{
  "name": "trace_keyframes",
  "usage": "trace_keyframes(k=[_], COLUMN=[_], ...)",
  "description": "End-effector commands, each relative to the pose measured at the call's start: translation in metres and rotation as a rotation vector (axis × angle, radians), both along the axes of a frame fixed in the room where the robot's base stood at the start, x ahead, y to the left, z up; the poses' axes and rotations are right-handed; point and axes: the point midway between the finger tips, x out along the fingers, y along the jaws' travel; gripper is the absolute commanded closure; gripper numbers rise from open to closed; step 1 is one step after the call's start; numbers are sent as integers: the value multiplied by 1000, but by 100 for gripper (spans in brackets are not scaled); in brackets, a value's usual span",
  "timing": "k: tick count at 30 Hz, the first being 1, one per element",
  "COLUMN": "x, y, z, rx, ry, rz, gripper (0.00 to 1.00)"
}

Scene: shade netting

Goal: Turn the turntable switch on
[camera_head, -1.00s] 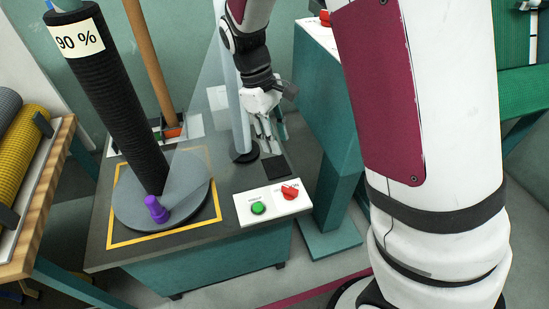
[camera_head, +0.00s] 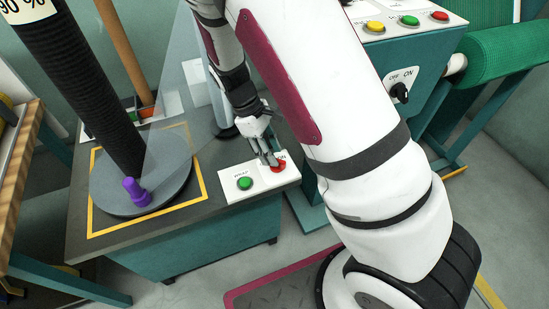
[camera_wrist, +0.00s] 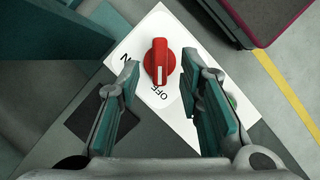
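The red turntable switch (camera_head: 279,166) is a rotary knob on a white panel (camera_head: 232,194) at the front right corner of the turntable table. In the wrist view the knob (camera_wrist: 159,62) has a white mark toward the OFF lettering; the other label is partly hidden, with an N showing. My gripper (camera_head: 270,163) is just above the panel and partly covers the knob. In the wrist view my gripper (camera_wrist: 160,66) is open, with one finger on each side of the knob and gaps visible. The grey turntable (camera_head: 140,190) carries a black roll (camera_head: 80,95).
A green button (camera_head: 245,183) sits beside the knob on the panel. A purple knob (camera_head: 136,191) stands on the turntable. A clear sheet and upright post are behind my gripper. A teal console (camera_head: 385,65) with buttons and a black switch (camera_head: 399,92) stands at right.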

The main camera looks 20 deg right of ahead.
Motion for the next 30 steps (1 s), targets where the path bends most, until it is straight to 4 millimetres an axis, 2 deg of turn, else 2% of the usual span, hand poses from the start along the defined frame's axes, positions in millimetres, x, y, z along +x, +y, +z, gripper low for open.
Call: trace_keyframes(k=[1, 6, 17, 18, 22, 30], x=[-2, -6, -8, -8, -8, -8], y=[-3, -7, -8, -8, -8, -9], z=[-8, -22, -26, -26, -26, -27], rx=[-1, -1, 0, 0, -1, -2], ry=[2, 1, 0, 0, -1, 0], rz=[-1, 0, 0, 0, -1, -1], gripper=[67, 67, 67, 71, 100, 100])
